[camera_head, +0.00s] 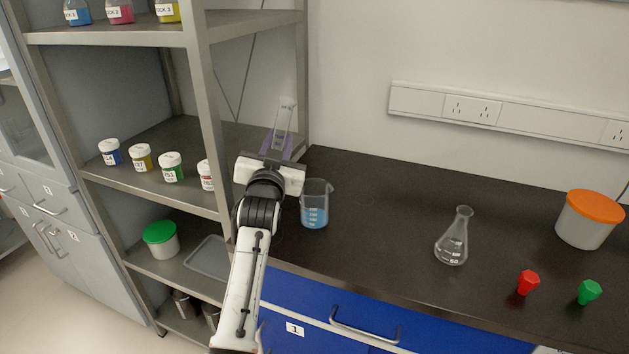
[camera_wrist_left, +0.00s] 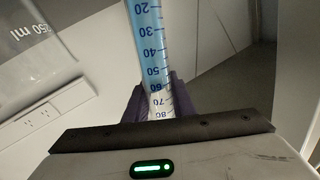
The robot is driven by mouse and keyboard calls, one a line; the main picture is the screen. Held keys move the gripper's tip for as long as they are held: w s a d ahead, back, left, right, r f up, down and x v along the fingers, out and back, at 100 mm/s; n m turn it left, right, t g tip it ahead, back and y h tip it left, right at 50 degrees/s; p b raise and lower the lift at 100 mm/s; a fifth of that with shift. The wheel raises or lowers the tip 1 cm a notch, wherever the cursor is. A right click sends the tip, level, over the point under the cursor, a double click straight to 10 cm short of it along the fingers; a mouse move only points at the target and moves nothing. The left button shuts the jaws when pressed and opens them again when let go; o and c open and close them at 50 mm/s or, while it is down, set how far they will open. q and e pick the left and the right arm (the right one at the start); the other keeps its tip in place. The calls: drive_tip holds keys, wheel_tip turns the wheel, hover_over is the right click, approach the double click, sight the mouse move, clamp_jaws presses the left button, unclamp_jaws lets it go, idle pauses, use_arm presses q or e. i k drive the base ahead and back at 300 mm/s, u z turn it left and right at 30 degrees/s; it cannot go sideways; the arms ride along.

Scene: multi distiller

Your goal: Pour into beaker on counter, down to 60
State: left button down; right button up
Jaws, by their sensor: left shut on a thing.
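My left gripper (camera_head: 286,146) is shut on a clear graduated cylinder (camera_head: 284,117) and holds it above the counter, behind and left of the beaker. The cylinder fills the middle of the left wrist view (camera_wrist_left: 148,45), between the dark fingers (camera_wrist_left: 150,100). It holds blue liquid, whose colour ends around the 60 to 70 marks; the exact level is hard to read. The beaker (camera_head: 315,212) stands upright on the counter with blue liquid in its lower part. A clear vessel marked 250 ml (camera_wrist_left: 35,45) shows at upper left in the wrist view. My right gripper is out of view.
The dark counter (camera_head: 370,215) also holds an empty-looking flask (camera_head: 453,240), a red stopper (camera_head: 528,282), a green stopper (camera_head: 589,292) and an orange-lidded tub (camera_head: 590,220). A metal shelf post (camera_head: 215,110) stands close left of my gripper. Labelled jars (camera_head: 171,168) stand on the shelf.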

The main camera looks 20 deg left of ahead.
sight(315, 204)
drive_tip(key=k, duration=1)
